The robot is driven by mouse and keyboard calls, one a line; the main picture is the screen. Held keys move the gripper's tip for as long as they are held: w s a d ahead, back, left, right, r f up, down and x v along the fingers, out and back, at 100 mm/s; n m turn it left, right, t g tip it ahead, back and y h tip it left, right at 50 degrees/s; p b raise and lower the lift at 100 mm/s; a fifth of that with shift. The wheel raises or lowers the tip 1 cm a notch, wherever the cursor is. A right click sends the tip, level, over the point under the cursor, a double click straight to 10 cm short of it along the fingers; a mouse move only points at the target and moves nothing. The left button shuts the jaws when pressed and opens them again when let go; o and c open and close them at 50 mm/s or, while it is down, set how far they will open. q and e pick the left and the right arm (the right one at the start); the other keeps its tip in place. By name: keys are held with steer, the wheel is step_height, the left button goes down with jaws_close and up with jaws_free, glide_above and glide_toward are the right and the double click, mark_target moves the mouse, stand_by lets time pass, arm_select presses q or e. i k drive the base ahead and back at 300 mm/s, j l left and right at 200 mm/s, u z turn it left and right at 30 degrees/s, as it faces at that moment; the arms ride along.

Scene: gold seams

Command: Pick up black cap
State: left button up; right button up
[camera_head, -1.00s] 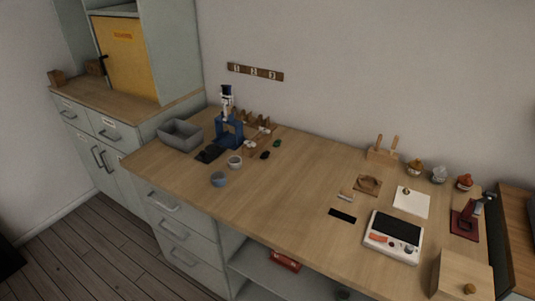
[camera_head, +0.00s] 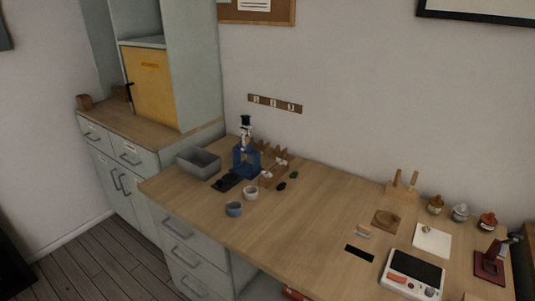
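A small black rounded object (camera_head: 281,186) lies on the wooden worktop, right of the blue stand (camera_head: 246,163). A white figure-like piece (camera_head: 245,136) with a dark top (camera_head: 245,120) rises above the blue stand. Either the small object or the dark top could be the black cap; at this size I cannot tell which. A small dark green piece (camera_head: 294,175) lies just behind the black object. Neither of my grippers is in view.
A grey bin (camera_head: 198,163) stands at the worktop's left back. A black-topped white device (camera_head: 412,274) is at right. The middle of the worktop (camera_head: 315,215) is clear.

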mark_target(282, 186)
steer(key=z, duration=0.55)
steer(key=j+z, duration=0.7)
steer(key=z, duration=0.15)
steer(key=j+z, duration=0.45)
